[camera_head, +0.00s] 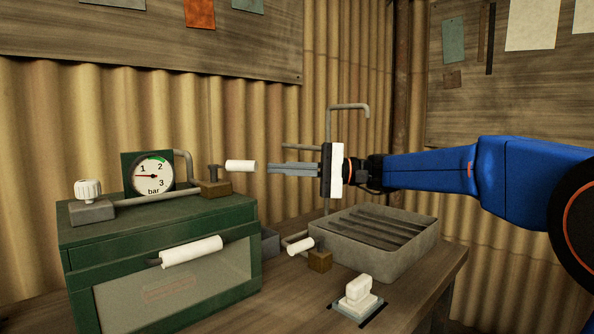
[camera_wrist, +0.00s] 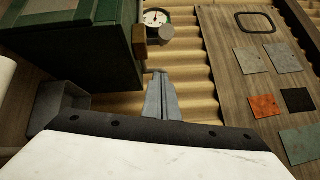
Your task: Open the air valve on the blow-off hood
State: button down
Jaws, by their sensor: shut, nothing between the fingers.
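A green box with a window and white front handle (camera_head: 191,251) stands on the bench at left. On its top a pipe carries a valve with a brass block (camera_head: 215,188) and a white lever (camera_head: 241,166) pointing right. The block also shows in the wrist view (camera_wrist: 138,42). A second white-handled valve (camera_head: 300,245) with a brass block sits low beside a grey slatted tray (camera_head: 398,252). I cannot tell which valve belongs to the hood. My gripper (camera_head: 269,168) is shut and empty, its tips just right of the upper lever, apparently apart from it.
A pressure gauge (camera_head: 152,175) and a white knob (camera_head: 88,190) are on the box top. A bent grey pipe (camera_head: 350,106) rises behind my gripper. A white switch (camera_head: 358,291) lies on the front of the bench. Corrugated wall (camera_head: 80,115) closes the back.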

aim_at(256, 170)
jog(key=shift+s+a+r, duration=0.25)
jog(key=shift+s+a, duration=0.6)
jog(key=shift+s, duration=0.25)
jog(key=shift+s+a+r, duration=0.2)
jog(key=shift+s+a, duration=0.6)
jog(key=shift+s, duration=0.25)
jog(key=s+t, duration=0.1)
jog(key=s, duration=0.1)
jog(key=s+m+t, duration=0.1)
jog(key=s, duration=0.1)
jog(key=shift+m+t, duration=0.3)
jog(key=shift+w, duration=0.15)
